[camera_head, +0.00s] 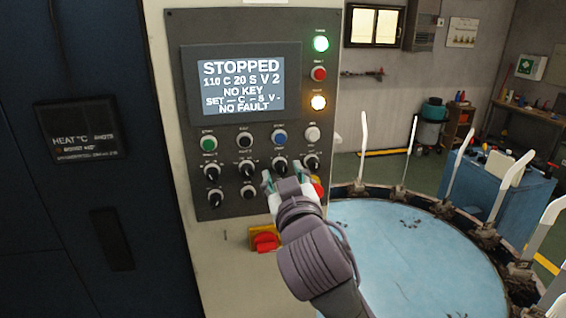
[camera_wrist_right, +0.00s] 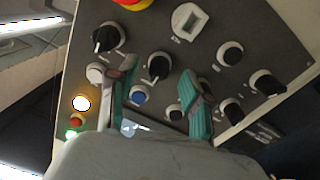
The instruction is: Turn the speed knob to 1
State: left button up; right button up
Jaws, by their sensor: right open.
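The control panel (camera_head: 180,100) carries a row of black pointer knobs under a row of buttons. The knob labels are too small to read, so I cannot tell by label which one is the speed knob. The display (camera_head: 236,86) reads STOPPED, 110 C 20 S V 2, NO KEY, NO FAULT. My right gripper (camera_head: 282,175) is open just in front of the panel. In the right wrist view its green-padded fingers (camera_wrist_right: 160,74) lie on either side of one black knob (camera_wrist_right: 158,66), below the blue button (camera_head: 280,138). Contact cannot be seen. My left gripper is not in view.
A rightmost knob (camera_head: 311,163) and a white key switch (camera_wrist_right: 188,21) sit close to my fingers. A red emergency stop (camera_head: 318,188) is beside the gripper, and a red switch on yellow (camera_head: 264,239) is below. A blue round table (camera_head: 420,250) with upright white forms stands at right.

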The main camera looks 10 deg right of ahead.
jog(key=shift+w, duration=0.55)
grip_shut()
jog(key=shift+n, duration=0.4)
jog(key=n, duration=0.3)
jog(key=shift+n, duration=2.6)
